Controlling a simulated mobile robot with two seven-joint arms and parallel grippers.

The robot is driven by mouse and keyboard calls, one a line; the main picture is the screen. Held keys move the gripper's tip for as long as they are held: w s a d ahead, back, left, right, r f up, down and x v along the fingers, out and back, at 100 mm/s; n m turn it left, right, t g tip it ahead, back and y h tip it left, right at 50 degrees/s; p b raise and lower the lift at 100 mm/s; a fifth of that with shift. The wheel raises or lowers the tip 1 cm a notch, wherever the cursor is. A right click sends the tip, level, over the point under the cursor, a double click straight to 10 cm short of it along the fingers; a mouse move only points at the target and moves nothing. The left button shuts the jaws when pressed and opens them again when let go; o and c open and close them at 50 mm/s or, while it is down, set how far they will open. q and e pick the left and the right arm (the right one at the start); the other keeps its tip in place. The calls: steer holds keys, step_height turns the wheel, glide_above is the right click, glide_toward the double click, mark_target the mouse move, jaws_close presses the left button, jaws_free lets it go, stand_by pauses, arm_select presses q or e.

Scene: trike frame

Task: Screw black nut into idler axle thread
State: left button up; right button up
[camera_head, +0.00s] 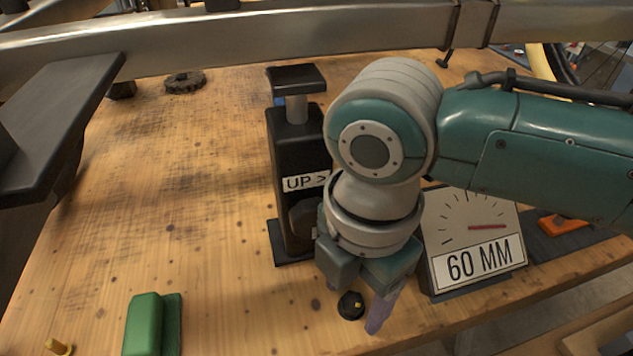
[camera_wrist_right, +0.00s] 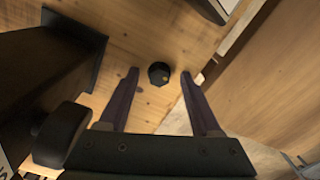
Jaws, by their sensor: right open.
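The black nut (camera_head: 351,305) lies on the wooden bench near its front edge, with a small yellow mark on it. It also shows in the right wrist view (camera_wrist_right: 159,73). My right gripper (camera_head: 355,307) points down over it, open and empty. In the right wrist view its two purple fingers (camera_wrist_right: 160,75) stand on either side of the nut, with a gap on both sides. I cannot make out the idler axle thread in these views. My left gripper is not in view.
A black jack-like device (camera_head: 290,150) marked "UP" stands just left of my right wrist. A "60 MM" dial sign (camera_head: 475,262) stands right. A green block (camera_head: 150,325) lies front left. A metal frame tube (camera_head: 250,38) crosses the back. The left-middle bench is clear.

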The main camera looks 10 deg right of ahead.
jaws_close()
stand_by(0.5)
